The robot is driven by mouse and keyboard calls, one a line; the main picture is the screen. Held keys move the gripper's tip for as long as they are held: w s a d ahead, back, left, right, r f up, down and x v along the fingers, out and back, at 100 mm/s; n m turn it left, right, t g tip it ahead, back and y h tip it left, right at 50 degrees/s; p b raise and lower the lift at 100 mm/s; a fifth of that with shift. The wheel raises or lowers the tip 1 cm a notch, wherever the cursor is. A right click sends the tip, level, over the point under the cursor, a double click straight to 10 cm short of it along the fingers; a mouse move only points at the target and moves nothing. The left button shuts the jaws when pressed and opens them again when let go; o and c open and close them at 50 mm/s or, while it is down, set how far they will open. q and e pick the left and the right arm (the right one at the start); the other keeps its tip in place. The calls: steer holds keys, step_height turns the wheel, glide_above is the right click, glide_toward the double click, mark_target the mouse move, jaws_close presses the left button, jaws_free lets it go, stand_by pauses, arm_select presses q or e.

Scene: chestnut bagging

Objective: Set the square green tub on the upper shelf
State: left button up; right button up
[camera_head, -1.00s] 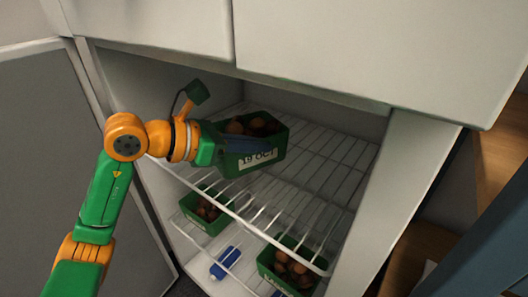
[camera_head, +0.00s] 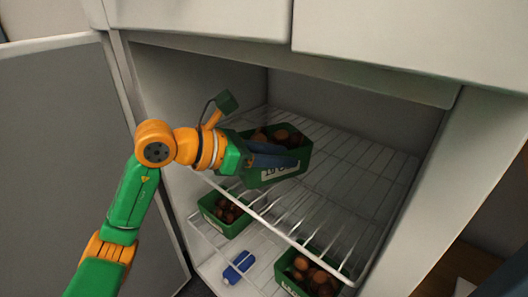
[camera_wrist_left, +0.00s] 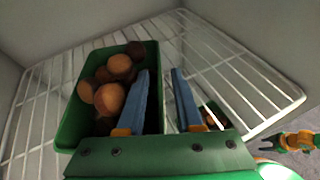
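The square green tub (camera_head: 304,157), filled with brown chestnuts and with a white label on its front, stands upright on the wire upper shelf (camera_head: 370,185). In the left wrist view the tub (camera_wrist_left: 68,122) is at the left. My left gripper (camera_head: 290,155) is at the tub's front wall in the head view. Its blue fingers (camera_wrist_left: 159,72) are spread apart, with one over the tub's inside and the other outside the near wall. I cannot tell whether either touches the wall.
Two more green tubs with chestnuts stand below, one at left (camera_head: 212,206) and one at right (camera_head: 285,278). A blue object (camera_head: 238,267) lies between them. The upper shelf is clear to the right of the tub. The cabinet door (camera_head: 85,150) stands open at left.

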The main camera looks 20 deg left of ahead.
arm_select(q)
steer(key=v, duration=1.2)
steer(key=shift+b, duration=0.45)
